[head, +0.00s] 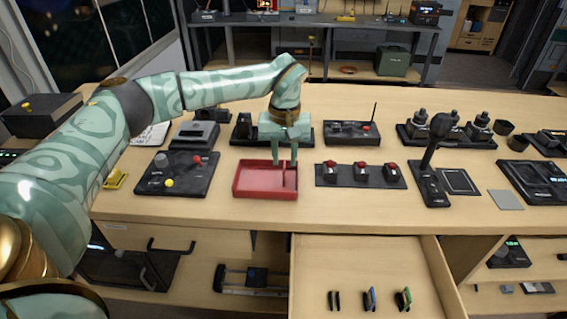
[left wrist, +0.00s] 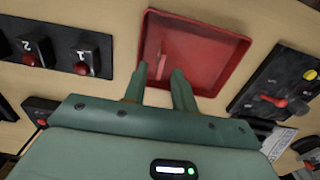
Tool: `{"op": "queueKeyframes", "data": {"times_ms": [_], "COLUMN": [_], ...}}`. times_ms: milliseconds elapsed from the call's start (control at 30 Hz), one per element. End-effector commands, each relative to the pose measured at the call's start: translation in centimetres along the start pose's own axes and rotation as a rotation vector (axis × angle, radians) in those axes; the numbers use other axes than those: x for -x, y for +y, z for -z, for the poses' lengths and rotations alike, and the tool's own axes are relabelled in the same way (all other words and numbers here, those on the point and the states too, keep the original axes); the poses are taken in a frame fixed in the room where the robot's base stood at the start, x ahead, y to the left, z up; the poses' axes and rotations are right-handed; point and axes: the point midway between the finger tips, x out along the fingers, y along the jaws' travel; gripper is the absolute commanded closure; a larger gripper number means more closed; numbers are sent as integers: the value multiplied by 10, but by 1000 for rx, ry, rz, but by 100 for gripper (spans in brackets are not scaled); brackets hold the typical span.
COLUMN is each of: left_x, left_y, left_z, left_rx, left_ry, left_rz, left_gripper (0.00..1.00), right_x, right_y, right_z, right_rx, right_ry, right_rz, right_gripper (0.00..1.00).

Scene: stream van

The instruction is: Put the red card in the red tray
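The red tray (head: 262,182) lies on the worktop near its front edge, and it fills the upper middle of the left wrist view (left wrist: 215,45). A thin red piece that looks like the red card (left wrist: 161,52) is inside the tray, seen nearly edge-on; in the head view it shows as a narrow strip (head: 285,180) at the tray's right side. My left gripper (head: 284,163) points down over the tray with its fingers apart. The thin piece shows between and beyond the fingertips (left wrist: 161,72), with no clear contact. My right gripper is out of view.
An open drawer (head: 350,260) below the tray holds black, blue and green cards (head: 368,299). A red-button panel (head: 360,175) stands right of the tray, a joystick box (head: 176,173) left. A box with an antenna (head: 352,132) stands behind. Bare worktop lies in front.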

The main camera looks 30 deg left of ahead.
Motion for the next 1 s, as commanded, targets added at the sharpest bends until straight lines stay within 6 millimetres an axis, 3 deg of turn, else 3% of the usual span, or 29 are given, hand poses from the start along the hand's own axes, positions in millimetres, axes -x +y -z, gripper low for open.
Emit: {"op": "queueKeyframes", "data": {"times_ms": [33,100,333,1000], "left_x": [21,38,75,81], "left_y": [0,0,0,0], "left_z": [0,0,0,0], "left_rx": [1,1,1,1], "left_ry": [7,7,2,-1], "left_rz": [-4,-3,-1,0], "left_gripper": [73,73,73,73], "right_x": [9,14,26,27], "right_y": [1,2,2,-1], "right_z": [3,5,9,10], "right_rx": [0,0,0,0], "right_ry": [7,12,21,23], "right_rz": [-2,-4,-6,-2], "right_gripper": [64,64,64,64]}}
